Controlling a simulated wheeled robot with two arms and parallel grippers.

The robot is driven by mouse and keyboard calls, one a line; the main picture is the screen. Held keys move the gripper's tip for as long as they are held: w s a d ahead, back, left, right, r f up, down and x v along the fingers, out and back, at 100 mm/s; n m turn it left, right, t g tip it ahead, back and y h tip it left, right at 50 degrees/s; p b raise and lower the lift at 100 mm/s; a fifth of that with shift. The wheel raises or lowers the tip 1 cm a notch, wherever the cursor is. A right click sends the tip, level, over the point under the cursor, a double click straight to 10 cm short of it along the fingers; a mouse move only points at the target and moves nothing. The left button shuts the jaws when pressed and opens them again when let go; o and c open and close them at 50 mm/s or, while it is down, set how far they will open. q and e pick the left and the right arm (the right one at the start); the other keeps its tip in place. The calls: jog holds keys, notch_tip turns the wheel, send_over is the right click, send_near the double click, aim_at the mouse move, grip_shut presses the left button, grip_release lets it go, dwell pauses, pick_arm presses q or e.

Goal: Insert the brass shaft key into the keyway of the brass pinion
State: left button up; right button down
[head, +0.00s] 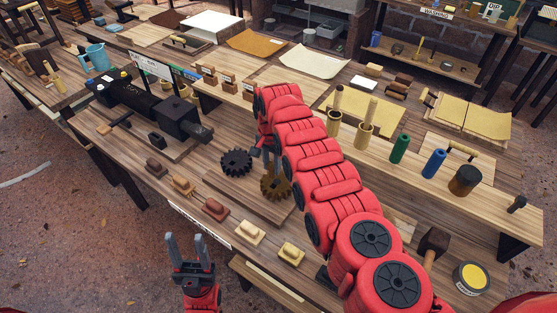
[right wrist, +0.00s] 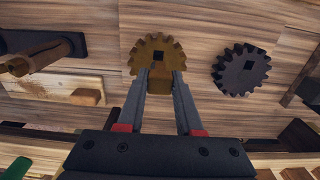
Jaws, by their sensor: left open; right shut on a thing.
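The brass pinion (head: 276,187), a toothed gear, lies flat on a wooden board on the bench. It also shows in the right wrist view (right wrist: 158,50), with a dark square hole in its middle. My right gripper (right wrist: 160,84) is shut on a small brass block, seemingly the brass shaft key (right wrist: 160,86), between its fingertips. The key overlaps the near edge of the pinion in that view; I cannot tell whether they touch. In the head view my right arm hides the key. My left gripper (head: 185,238) is open and empty, in front of the bench's front edge.
A dark gear (head: 236,162) lies beside the pinion, also seen in the right wrist view (right wrist: 241,70). A black machine (head: 150,105) stands to the left. Several small blocks line the front edge. Wooden cups (head: 365,135) stand to the right.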

aim_at(273, 177)
jog(key=shift+d, duration=0.15)
jog(key=shift+s+f+b, duration=0.1)
jog(key=shift+f+b, duration=0.15)
jog(key=shift+b, duration=0.05)
notch_tip(273, 177, down, 3)
jog(key=b, duration=0.3)
jog(key=shift+f, duration=0.25)
jog(key=shift+f+b, duration=1.9)
jog(key=shift+b, duration=0.15)
dwell(0.4)
jog(key=shift+c, duration=2.4)
grip_release()
jog(key=shift+r, duration=0.15)
